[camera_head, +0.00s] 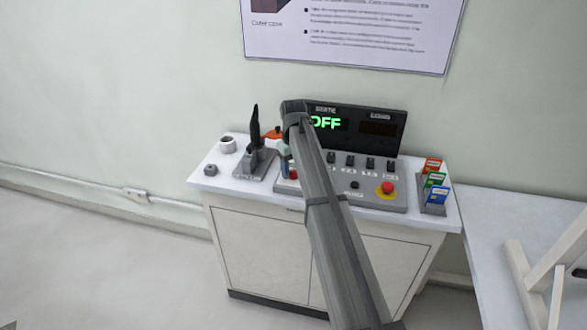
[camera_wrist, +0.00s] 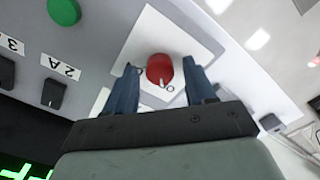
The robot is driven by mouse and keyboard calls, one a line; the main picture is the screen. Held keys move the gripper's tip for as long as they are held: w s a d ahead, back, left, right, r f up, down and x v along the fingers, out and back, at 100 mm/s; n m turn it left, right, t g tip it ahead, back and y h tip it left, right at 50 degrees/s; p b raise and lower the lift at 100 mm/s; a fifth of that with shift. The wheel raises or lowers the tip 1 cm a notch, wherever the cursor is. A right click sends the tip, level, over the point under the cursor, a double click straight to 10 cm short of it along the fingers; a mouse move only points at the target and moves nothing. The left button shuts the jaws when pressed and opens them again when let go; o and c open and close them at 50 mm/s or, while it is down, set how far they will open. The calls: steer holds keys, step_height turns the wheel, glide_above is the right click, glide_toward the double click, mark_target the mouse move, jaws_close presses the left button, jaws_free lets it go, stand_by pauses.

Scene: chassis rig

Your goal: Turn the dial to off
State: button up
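The red dial (camera_wrist: 160,69) sits on a white plate on the grey control panel (camera_head: 370,200). A short white mark on the dial points near a small round "0"-like mark on the plate. My gripper (camera_wrist: 156,72) is open, its two blue fingers on either side of the dial, with a visible gap; I cannot tell how near their tips are to the plate. In the head view my gripper (camera_head: 288,163) is over the panel's left end, partly hidden by my arm. A green display (camera_head: 326,123) reads OFF.
Black switches (camera_head: 351,160) and a red stop button on yellow (camera_head: 387,188) are on the panel. A lever stand (camera_head: 256,160) is to its left, with a white ring (camera_head: 227,144) farther left. A card rack (camera_head: 433,207) is at right. A green button (camera_wrist: 64,11) shows too.

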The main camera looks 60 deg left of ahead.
mark_target(294, 171)
steer(key=shift+r, duration=0.15)
step_height(294, 171, up, 14)
steer(key=shift+f, duration=0.25)
stand_by(0.5)
stand_by(0.4)
